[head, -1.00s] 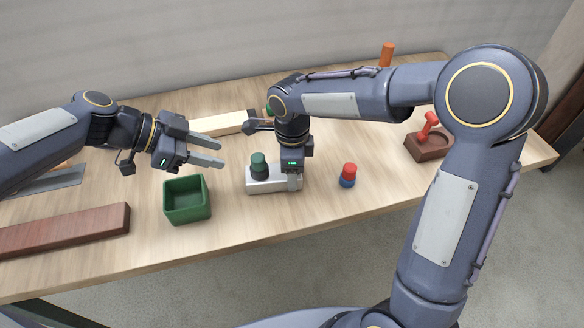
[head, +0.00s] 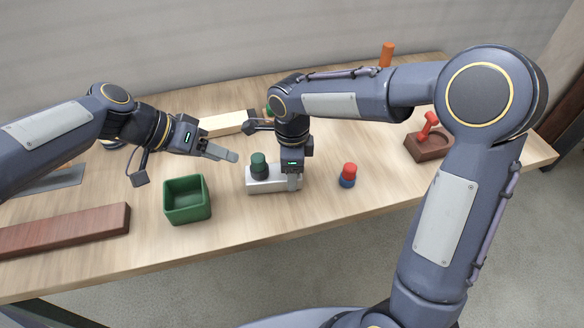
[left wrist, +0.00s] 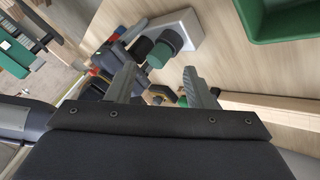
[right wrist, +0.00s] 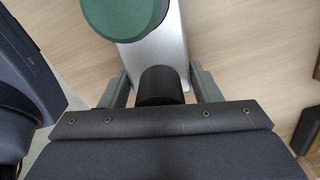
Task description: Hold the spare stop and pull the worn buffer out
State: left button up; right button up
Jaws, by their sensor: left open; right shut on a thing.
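The spare stop, a silver block (head: 270,184), lies on the table in the middle of the head view. The worn buffer, a dark peg with a green cap (head: 258,161), stands in its left part; the cap also shows in the left wrist view (left wrist: 160,55) and right wrist view (right wrist: 124,14). My right gripper (head: 294,184) points down and is shut on the block's right end, its fingers astride the block, around a black post (right wrist: 160,86). My left gripper (head: 228,155) is open and empty, up and left of the cap, which shows beyond its fingertips.
A green open bin (head: 187,218) stands left of the block. A red-and-blue peg (head: 348,175) stands to its right. A brown base with a red handle (head: 428,140) is farther right. A reddish wooden bar (head: 65,230) lies at front left; a pale bar (head: 222,125) lies behind.

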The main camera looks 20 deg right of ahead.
aim_at(255, 159)
pick_arm(q)
jog(key=shift+w+d+f+n+t+y, duration=0.4)
jog(key=shift+d+f+n, duration=0.8)
jog(key=shift+n, duration=3.95)
jog(key=shift+w+d+f+n+t+y, duration=0.1)
jog(key=shift+d+f+n+t+y, duration=0.95)
jog(key=shift+n, duration=4.05)
jog(key=shift+w+d+f+n+g+y, duration=0.2)
jog(key=shift+d+f+n, duration=1.1)
jog(key=shift+n, duration=3.85)
jog(key=shift+d+r, duration=0.45)
jog(key=shift+r, duration=0.1)
jog(key=c, duration=0.9)
jog(key=o, duration=2.1)
jog(key=shift+c, duration=0.2)
